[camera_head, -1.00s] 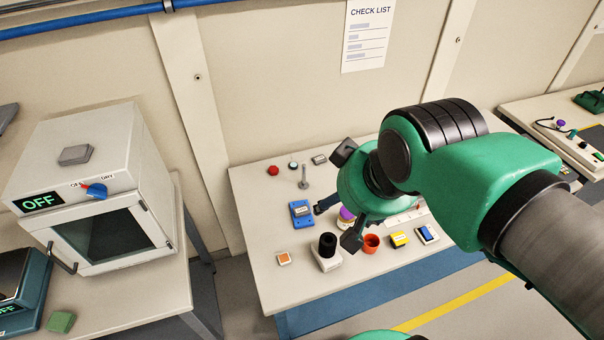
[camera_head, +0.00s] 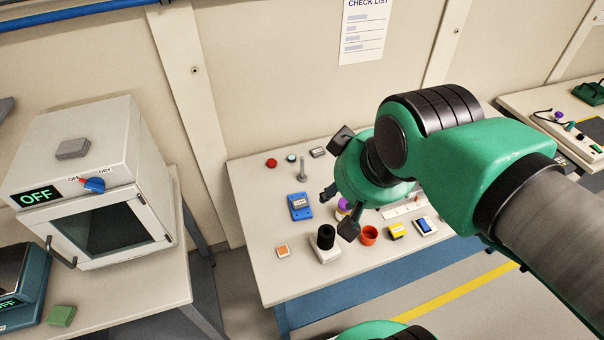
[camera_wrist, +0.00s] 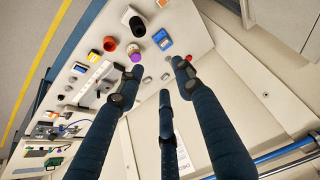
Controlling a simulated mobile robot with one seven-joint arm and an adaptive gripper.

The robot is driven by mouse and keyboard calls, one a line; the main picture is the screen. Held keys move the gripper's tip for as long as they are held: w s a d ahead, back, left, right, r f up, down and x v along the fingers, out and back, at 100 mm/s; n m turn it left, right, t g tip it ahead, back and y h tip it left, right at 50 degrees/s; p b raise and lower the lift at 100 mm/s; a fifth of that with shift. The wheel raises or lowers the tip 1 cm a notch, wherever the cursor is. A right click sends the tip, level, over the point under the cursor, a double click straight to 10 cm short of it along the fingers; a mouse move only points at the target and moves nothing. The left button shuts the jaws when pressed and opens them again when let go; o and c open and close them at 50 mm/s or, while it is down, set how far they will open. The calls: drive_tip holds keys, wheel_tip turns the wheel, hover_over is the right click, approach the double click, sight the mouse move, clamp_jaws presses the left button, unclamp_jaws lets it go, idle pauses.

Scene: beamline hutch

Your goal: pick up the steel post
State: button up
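A small grey shape beside the right fingertip there may be the post; I cannot tell.
A black cylinder (camera_head: 326,237), an orange cup (camera_head: 369,235) and a yellow box (camera_head: 396,231) stand toward the front. The wall is close behind the table.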

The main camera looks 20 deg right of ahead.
drive_tip(key=w+d+m+g, duration=0.1)
drive_tip(key=w+d+g, duration=0.1)
drive_tip(key=w, duration=1.2)
drive_tip(key=m+g, duration=0.3)
drive_tip(key=g, duration=0.1)
hover_over(302, 157)
wheel_tip(302, 157, down, 30)
drive_tip(key=shift+s+f+b, duration=0.1)
drive_tip(key=shift+f+b, duration=0.05)
drive_tip(key=shift+b, duration=0.2)
drive_tip(key=shift+d+f, duration=0.1)
drive_tip(key=shift+f, duration=0.1)
drive_tip(key=shift+f, duration=0.1)
drive_tip(key=shift+f+b, duration=0.65)
drive_tip(key=shift+f, duration=3.55)
